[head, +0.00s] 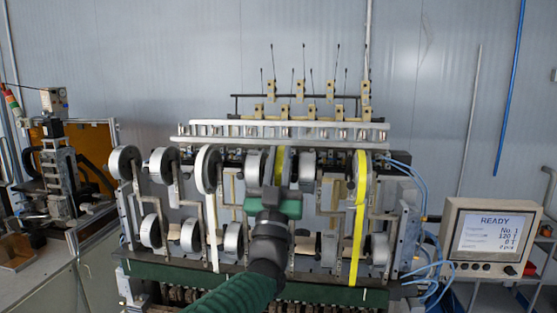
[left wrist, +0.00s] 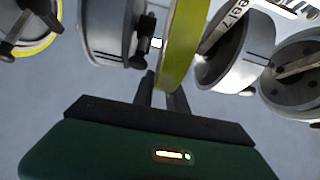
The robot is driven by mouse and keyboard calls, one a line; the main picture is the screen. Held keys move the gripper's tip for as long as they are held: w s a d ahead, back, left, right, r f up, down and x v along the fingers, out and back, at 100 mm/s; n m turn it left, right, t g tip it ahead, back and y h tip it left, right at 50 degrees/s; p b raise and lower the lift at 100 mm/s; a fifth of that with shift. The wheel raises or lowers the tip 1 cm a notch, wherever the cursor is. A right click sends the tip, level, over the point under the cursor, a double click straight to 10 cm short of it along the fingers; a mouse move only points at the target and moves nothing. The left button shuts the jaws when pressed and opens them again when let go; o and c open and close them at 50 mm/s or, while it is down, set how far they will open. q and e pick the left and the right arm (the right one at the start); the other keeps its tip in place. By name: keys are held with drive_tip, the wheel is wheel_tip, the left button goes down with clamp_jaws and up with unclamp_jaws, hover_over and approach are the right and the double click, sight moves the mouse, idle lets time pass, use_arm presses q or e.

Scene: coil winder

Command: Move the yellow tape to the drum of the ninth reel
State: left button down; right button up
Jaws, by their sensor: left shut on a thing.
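My left gripper (head: 275,190) is at the middle of the coil winder, in front of the upper row of reels, with its fingers (left wrist: 168,95) shut on a yellow tape. This tape (head: 279,165) stands upright between two upper grey reels; in the left wrist view the yellow tape (left wrist: 181,45) rises from the fingertips between two grey drums. Its lower part is hidden behind my gripper. Another yellow strip (head: 358,225) hangs from an upper reel (head: 362,165) at the right. I cannot read which reel is the ninth. My right gripper is not in view.
A white strip (head: 211,225) hangs from an upper reel (head: 206,168) left of my arm. More reels (head: 234,237) sit in a lower row. A display panel (head: 491,237) stands at the right, and a separate machine (head: 57,165) stands at the left.

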sight(301, 165)
use_arm(q)
drive_tip(key=shift+s+d, duration=0.25)
drive_tip(key=shift+d, duration=0.85)
drive_tip(key=shift+s+d, duration=0.2)
drive_tip(key=shift+d, duration=0.85)
drive_tip(key=c, duration=1.6)
unclamp_jaws()
drive_tip(key=shift+s+f+b, duration=0.3)
drive_tip(key=shift+f+b, duration=0.15)
drive_tip(key=shift+b, duration=0.55)
drive_tip(key=b+v, duration=0.2)
drive_tip(key=b, duration=0.1)
drive_tip(key=b+v, duration=0.2)
drive_tip(key=b, duration=0.1)
drive_tip(key=shift+s+a+b, duration=0.1)
drive_tip(key=shift+s+b, duration=0.25)
drive_tip(key=shift+s, duration=0.05)
drive_tip(key=shift+r, duration=0.1)
